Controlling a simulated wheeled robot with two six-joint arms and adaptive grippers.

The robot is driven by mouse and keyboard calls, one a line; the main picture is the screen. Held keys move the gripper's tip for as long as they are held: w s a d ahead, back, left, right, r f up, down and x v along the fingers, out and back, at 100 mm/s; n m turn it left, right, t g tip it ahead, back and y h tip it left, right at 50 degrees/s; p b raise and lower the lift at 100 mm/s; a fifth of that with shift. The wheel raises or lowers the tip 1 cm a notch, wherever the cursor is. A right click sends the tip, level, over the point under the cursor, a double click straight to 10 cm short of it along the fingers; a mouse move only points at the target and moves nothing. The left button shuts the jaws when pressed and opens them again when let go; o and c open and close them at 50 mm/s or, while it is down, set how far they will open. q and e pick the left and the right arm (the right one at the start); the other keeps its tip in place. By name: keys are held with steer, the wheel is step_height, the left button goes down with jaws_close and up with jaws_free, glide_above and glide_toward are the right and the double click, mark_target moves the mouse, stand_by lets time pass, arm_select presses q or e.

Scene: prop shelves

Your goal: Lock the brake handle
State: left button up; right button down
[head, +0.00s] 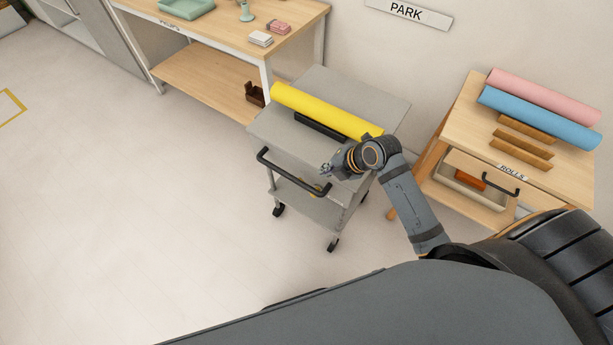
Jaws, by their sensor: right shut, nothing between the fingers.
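A grey cart (372,91) on black casters stands in the middle, below the PARK sign. A black push handle (290,178) runs along its near side. A small yellow part (318,187) shows just below my right gripper (327,171), near the right end of the push handle; I cannot tell for sure whether it is the brake handle. My right gripper is shut and empty, over the cart's near right side. The arm hides part of the cart's right side. My left gripper is out of view.
A yellow roll (320,110) and a dark block (320,126) lie on the cart. A wooden rolls table (465,118) with pink and blue rolls stands close at the right. A workbench (230,37) stands behind left. The floor (120,210) at left is clear.

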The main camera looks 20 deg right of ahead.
steer(key=p+x, duration=0.1)
steer(key=x, duration=1.1)
steer(key=shift+a, duration=0.1)
